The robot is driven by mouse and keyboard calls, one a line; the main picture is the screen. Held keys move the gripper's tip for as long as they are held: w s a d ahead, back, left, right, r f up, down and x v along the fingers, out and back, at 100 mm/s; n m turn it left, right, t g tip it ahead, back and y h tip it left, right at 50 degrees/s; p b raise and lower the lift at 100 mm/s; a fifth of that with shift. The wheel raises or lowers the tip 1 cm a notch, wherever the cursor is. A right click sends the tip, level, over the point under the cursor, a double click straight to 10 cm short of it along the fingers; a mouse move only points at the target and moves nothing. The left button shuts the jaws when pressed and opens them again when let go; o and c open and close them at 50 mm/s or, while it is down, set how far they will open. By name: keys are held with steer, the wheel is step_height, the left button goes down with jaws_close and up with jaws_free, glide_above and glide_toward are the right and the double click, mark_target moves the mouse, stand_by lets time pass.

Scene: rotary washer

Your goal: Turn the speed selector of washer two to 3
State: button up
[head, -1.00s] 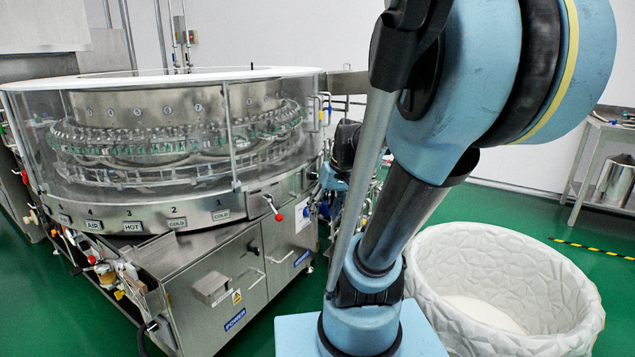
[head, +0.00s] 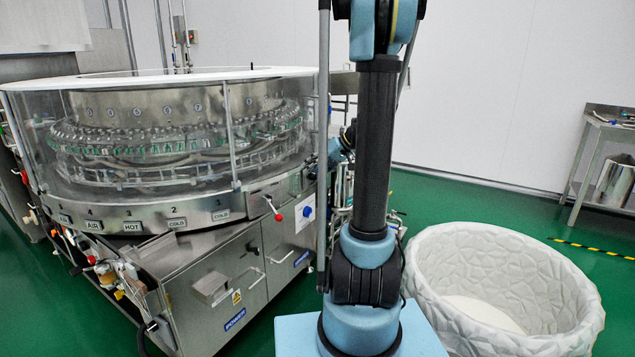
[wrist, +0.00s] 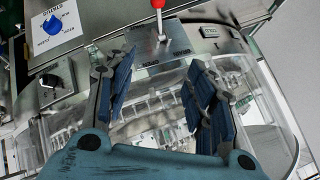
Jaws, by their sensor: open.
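The washer (head: 150,212) is a round steel machine with a clear guard, at the left of the head view. I cannot tell which knob is the speed selector, nor any setting. My gripper (wrist: 160,75) is open and empty, with both knobs left of its fingers. The arm hides it in the head view.
A red-tipped lever (head: 278,217) sticks out from the washer; its red tip (wrist: 158,4) is at the top of the wrist view. A white basket (head: 440,262) stands right of my arm base. A steel table (head: 595,135) is at the far right.

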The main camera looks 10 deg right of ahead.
steer(key=w+d+f+n+t+y, duration=0.1)
steer(key=w+d, duration=0.1)
steer(key=w, duration=0.3)
steer(key=w+d+f+y, duration=0.1)
steer(key=w+d+f, duration=0.15)
steer(key=w, duration=0.25)
steer(key=n+t+y, duration=0.3)
steer(key=t+y, duration=0.1)
steer(key=t, duration=0.1)
glide_toward(314, 177)
steer(key=w+d+f+x, duration=0.1)
steer(key=x, duration=0.7)
steer(key=shift+w+a, duration=0.2)
steer(key=shift+w, duration=0.1)
steer(key=c, duration=1.1)
